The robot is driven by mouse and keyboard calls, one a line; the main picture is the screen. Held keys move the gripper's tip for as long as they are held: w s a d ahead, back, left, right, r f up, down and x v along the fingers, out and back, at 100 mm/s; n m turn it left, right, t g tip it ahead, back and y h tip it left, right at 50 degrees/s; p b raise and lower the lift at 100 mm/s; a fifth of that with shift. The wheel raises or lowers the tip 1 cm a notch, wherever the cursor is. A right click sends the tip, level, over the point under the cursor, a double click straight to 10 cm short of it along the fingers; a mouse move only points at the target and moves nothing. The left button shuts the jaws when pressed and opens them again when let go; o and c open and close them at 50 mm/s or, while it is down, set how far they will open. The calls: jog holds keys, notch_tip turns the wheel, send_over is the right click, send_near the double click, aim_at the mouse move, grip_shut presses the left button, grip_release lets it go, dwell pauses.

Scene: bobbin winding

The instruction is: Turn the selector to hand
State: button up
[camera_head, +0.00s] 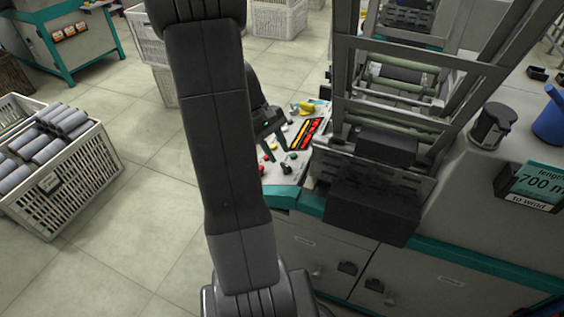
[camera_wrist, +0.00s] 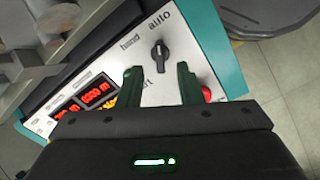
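The selector (camera_wrist: 160,50) is a black knob on the pale control panel, with the word "hand" to its upper left and "auto" above it in the wrist view. I cannot tell for sure which word its pointer faces. A black knob, which looks like the same selector (camera_head: 287,168), shows near the panel's front in the head view. My gripper (camera_wrist: 159,70) has two dark green fingers spread apart with nothing between them. Their tips are just short of the selector, and it shows between and beyond them. In the head view my gripper (camera_head: 272,140) is over the panel, partly behind my arm.
A red button (camera_wrist: 206,93) sits beside the right finger. Lit red displays (camera_wrist: 97,93) are left of the fingers. The winding machine's metal frame (camera_head: 400,75) rises right of the panel. A white crate of grey bobbins (camera_head: 80,178) stands on the floor at left.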

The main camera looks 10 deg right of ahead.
aim_at(285, 165)
jog(key=shift+b+x, duration=0.35)
jog(key=shift+x, duration=1.85)
jog(key=shift+c, duration=0.2)
grip_shut()
